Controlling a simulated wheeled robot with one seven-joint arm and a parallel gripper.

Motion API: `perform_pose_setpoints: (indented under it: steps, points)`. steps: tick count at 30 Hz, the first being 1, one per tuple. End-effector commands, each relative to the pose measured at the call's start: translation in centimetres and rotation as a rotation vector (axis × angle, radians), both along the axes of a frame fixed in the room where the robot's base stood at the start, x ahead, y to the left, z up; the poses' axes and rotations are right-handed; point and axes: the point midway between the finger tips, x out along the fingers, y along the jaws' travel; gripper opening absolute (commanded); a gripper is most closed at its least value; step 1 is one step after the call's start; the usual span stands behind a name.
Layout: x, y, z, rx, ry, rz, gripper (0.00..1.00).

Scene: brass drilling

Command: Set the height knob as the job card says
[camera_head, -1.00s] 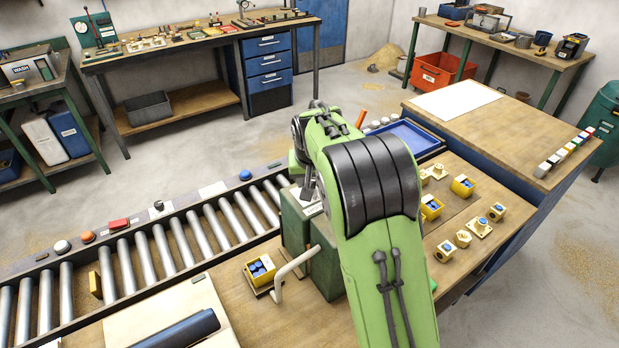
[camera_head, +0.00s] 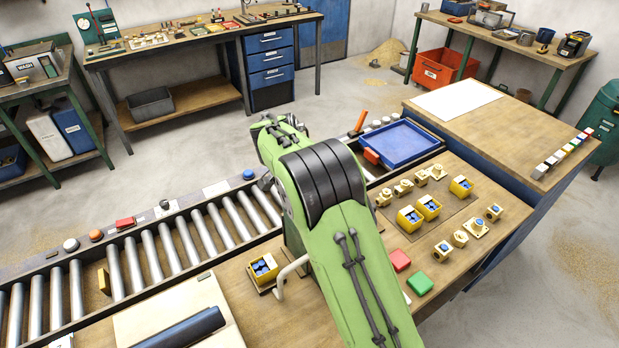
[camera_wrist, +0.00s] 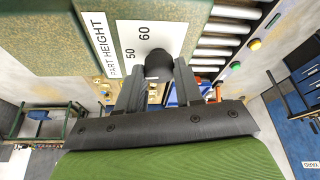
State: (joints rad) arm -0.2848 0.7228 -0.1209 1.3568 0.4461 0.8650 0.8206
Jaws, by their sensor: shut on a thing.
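In the wrist view, the height knob (camera_wrist: 158,64) is a dark round knob on a green housing (camera_wrist: 60,35). My gripper (camera_wrist: 160,82) has one finger on each side of the knob and is shut on it. A white plate beside it reads "PART HEIGHT" (camera_wrist: 104,42), with "50" and "60" on the scale (camera_wrist: 150,34). The knob hides part of the scale, and I cannot make out a pointer. In the head view my green arm hides the knob, the gripper and most of the housing. No readable job card shows.
A roller conveyor (camera_head: 150,250) with coloured buttons runs along the left. Yellow parts and boxes (camera_head: 428,207) lie on the bench to the right, with a red block (camera_head: 400,260) and a green block (camera_head: 419,283). A blue tray (camera_head: 402,143) stands behind.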

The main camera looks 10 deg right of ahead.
Motion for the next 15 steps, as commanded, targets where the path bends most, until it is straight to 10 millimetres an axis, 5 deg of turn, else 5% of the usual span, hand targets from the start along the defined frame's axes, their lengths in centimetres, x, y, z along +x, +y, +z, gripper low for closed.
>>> perform_pose_setpoints:
  steps: [15]
  points:
    - [0.09,0.1,0.04,0.0,0.0,-0.134,0.05]
